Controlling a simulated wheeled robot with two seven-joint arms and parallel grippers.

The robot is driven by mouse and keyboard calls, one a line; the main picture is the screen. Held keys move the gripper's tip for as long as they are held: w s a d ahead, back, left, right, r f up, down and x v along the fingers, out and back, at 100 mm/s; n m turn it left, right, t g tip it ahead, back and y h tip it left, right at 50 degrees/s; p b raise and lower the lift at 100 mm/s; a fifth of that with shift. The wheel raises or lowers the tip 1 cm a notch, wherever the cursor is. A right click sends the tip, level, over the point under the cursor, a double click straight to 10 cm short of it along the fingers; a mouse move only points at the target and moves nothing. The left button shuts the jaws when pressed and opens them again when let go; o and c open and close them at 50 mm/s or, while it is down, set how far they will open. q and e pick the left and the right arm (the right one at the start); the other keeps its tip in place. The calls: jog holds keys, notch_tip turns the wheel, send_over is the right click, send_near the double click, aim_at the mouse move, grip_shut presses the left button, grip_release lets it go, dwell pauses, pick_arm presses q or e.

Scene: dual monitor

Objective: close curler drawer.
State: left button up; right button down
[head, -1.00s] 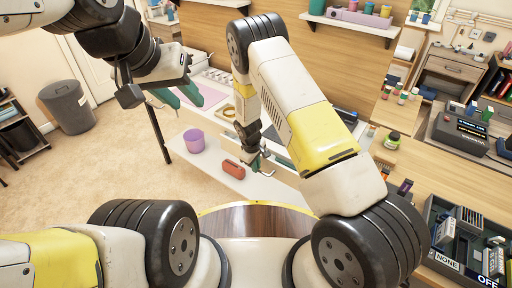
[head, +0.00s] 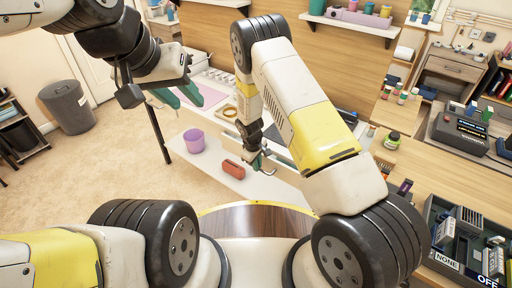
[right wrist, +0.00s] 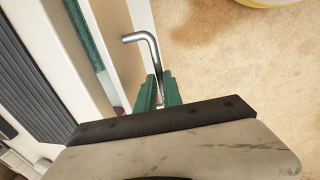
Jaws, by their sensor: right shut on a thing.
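In the head view, my right gripper (head: 257,158) is low beside the white desk unit, and my arm hides much of the drawer. I cannot tell how far the drawer stands out. My left gripper (head: 178,98) is open and empty, held high at the left with its green fingers apart.
A purple cup (head: 194,140) and a red case (head: 233,169) sit on a low white surface (head: 205,166) near my right gripper. A grey bin (head: 70,106) stands at the left. Carpet (head: 120,185) is clear in front. A wooden desk with boxes is at the right.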

aim_at(263, 164)
jog(key=w+d, duration=0.2)
jog(key=shift+w, duration=0.35)
jog(key=shift+r, duration=0.1)
jog(key=c, duration=1.5)
grip_release()
jog(key=shift+w, duration=0.1)
jog(key=shift+s+a+r, duration=0.15)
jog(key=shift+s+r, duration=0.05)
jog(key=shift+r, duration=1.05)
jog(key=shift+s+a+r, duration=0.15)
jog(key=shift+s+r, duration=0.1)
jog(key=shift+r, duration=1.05)
jog(key=shift+s+a+r, duration=0.15)
jog(key=shift+s+r, duration=0.05)
jog(key=shift+r, duration=1.05)
